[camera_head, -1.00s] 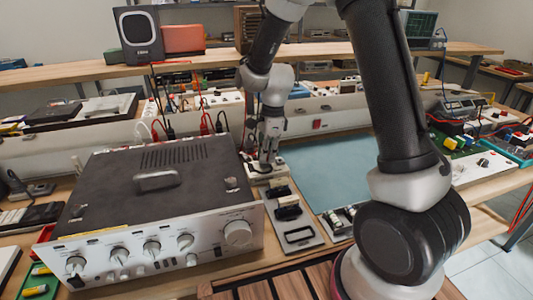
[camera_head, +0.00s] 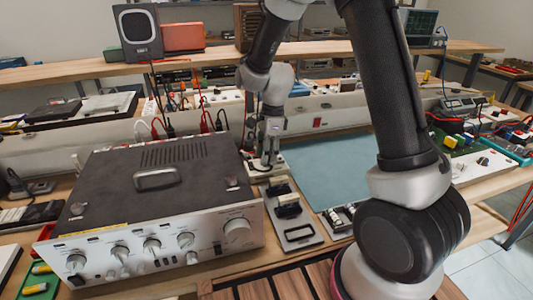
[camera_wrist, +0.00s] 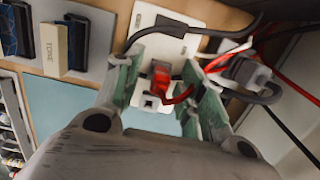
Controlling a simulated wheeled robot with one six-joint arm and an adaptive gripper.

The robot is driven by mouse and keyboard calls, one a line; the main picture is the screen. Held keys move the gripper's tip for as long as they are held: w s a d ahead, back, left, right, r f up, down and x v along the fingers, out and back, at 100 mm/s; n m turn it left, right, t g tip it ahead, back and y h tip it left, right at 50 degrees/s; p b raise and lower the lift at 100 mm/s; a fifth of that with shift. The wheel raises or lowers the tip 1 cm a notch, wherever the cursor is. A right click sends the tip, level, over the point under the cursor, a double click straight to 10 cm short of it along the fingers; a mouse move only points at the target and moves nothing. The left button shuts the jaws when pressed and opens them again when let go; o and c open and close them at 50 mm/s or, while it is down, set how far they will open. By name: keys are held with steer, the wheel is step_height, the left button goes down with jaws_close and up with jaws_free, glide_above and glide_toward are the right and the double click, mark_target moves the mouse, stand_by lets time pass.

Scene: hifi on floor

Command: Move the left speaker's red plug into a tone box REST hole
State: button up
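A red plug (camera_wrist: 161,78) stands in a white socket plate (camera_wrist: 185,47) in the wrist view, with a red lead running right from it. My gripper (camera_wrist: 163,68) is open, with one finger on each side of the red plug and gaps showing. A black plug (camera_wrist: 172,26) with a dark lead sits on the same plate. A cream block marked TONE (camera_wrist: 54,48) stands on a grey plate at upper left; its REST hole cannot be made out. In the head view my gripper (camera_head: 268,160) is low behind the amplifier's right side, and the red plug is hidden there.
A silver-fronted amplifier (camera_head: 150,245) fills the left bench. A grey speaker (camera_head: 138,33) stands on the shelf behind. A blue-green mat (camera_head: 335,170) lies clear at right. Red and black leads (camera_wrist: 265,75) hang close to my right finger.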

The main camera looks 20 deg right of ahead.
step_height(320, 180, up, 17)
steer(key=d, duration=0.1)
steer(key=shift+d, duration=0.25)
stand_by(0.8)
steer(key=s+d+r+n+t, duration=0.1)
steer(key=s+d+n, duration=0.3)
steer(key=s+n, duration=0.2)
steer(key=s+d+r+n+t+h, duration=0.1)
steer(key=s+d+n, duration=0.4)
steer(key=s, duration=0.6)
steer(key=s+d+r+n+t, duration=0.2)
steer(key=s+d+r+n, duration=0.1)
steer(key=s+n, duration=0.4)
steer(key=shift+s+d, duration=0.7)
steer(key=shift+s, duration=0.3)
